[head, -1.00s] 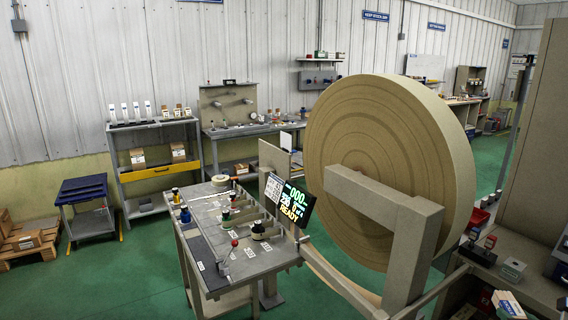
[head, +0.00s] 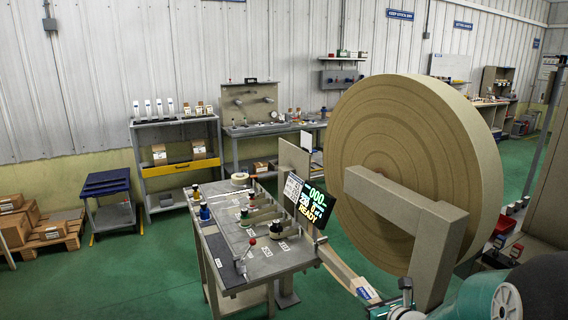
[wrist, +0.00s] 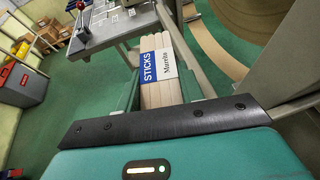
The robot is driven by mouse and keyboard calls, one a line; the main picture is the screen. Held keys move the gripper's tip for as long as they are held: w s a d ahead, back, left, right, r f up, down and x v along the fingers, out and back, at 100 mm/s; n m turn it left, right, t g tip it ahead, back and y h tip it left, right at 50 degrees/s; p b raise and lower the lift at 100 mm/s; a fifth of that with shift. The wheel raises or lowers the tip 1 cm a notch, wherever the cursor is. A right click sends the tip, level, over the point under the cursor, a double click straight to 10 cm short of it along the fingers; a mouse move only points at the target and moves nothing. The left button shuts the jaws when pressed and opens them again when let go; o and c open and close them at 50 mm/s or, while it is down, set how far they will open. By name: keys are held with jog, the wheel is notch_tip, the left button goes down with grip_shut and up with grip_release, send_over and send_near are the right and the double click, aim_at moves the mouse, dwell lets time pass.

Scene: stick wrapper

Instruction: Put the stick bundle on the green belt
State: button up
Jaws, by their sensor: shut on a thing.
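The stick bundle (wrist: 155,80), pale sticks with a blue and white "STICKS" label, fills the middle of the wrist view. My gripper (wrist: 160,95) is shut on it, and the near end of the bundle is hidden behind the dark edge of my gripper. In the head view the bundle (head: 364,289) shows small at the lower right, beside my teal arm, with my gripper (head: 385,308) partly cut off by the bottom edge. It is held in front of the large roll's stand. I cannot pick out the green belt for certain against the green floor.
A grey workbench (head: 255,262) with spools, a red-knobbed lever and a lit display (head: 308,205) stands left of the bundle. A huge tan roll (head: 410,150) on a thick stand (head: 440,235) is close on the right. Green floor (head: 150,270) is clear at left.

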jog(key=shift+w+a, duration=0.2)
jog(key=shift+a, duration=0.35)
jog(key=a, duration=0.6)
jog(key=shift+a, duration=0.4)
jog(key=shift+d, duration=0.2)
